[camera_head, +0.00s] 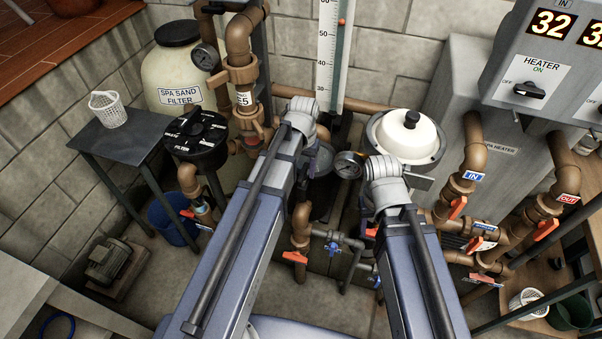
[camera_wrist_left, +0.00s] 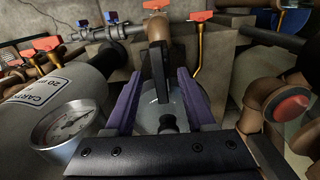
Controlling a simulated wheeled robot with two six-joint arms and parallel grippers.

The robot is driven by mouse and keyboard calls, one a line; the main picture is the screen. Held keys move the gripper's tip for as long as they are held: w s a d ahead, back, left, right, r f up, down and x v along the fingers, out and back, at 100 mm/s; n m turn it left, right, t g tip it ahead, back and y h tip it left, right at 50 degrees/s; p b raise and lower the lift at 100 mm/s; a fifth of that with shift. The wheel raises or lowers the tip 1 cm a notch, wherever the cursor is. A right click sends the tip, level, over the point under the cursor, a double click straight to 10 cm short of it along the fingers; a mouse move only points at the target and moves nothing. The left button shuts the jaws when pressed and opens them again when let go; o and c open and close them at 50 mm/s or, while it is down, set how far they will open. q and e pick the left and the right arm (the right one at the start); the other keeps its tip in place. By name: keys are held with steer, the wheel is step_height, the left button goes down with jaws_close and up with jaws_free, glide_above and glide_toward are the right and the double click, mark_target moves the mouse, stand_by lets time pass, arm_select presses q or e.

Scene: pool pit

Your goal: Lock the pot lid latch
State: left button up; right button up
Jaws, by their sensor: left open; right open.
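In the left wrist view, a greyish, glassy rounded lid (camera_wrist_left: 150,112) with a dark knob (camera_wrist_left: 167,123) shows between the two purple fingers of my left gripper (camera_wrist_left: 158,74). The fingers are apart. A black upright bar (camera_wrist_left: 157,60) stands between them; I cannot tell whether it is the latch or whether a finger touches it. In the head view, my left gripper (camera_head: 312,160) is over the pot (camera_head: 322,186), mostly hidden by my wrist. My right gripper (camera_head: 420,183) is near the white dome-topped vessel (camera_head: 402,140); its fingers are hidden behind my wrist.
A pressure gauge (camera_head: 348,165) sits between my wrists, beside a cartridge vessel (camera_wrist_left: 70,92). Brown pipes with red-handled valves (camera_head: 295,257) and blue-handled valves (camera_head: 333,249) crowd around. A heater (camera_head: 470,140) stands right, a sand filter (camera_head: 178,70) left. Some floor (camera_head: 165,280) is clear.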

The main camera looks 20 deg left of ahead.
arm_select(q)
step_height(320, 180, up, 7)
steer(key=p, duration=0.7)
steer(key=shift+r, duration=0.1)
stand_by(0.8)
